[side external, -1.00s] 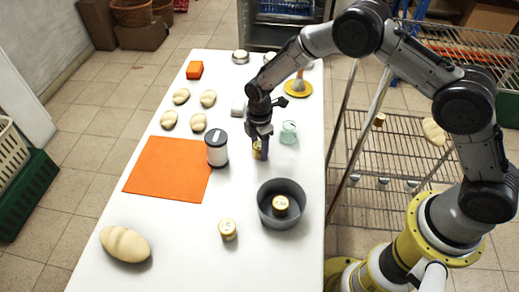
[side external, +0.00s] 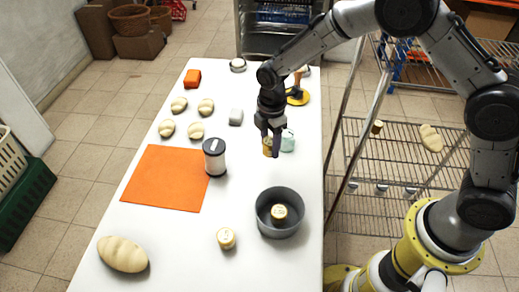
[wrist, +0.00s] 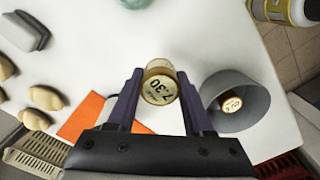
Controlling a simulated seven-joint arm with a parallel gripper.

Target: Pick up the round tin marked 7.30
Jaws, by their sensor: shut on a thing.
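The round tin marked 7.30 (wrist: 160,86) is between the two fingers of my gripper (wrist: 160,76) in the wrist view, its marked lid facing the camera. In the side view the tin (side external: 268,147) shows as a small gold-brown shape at the fingertips of my gripper (side external: 271,149), partly hidden by a finger. My gripper is shut on it and seems to hold it a little above the white table.
A clear glass (side external: 288,141) is close on the right of the tin, and a black-lidded jar (side external: 214,158) on its left. A grey pot (side external: 264,222) holds another tin (side external: 279,212). One more tin (side external: 226,239) stands near the front. An orange mat (side external: 160,180) lies left.

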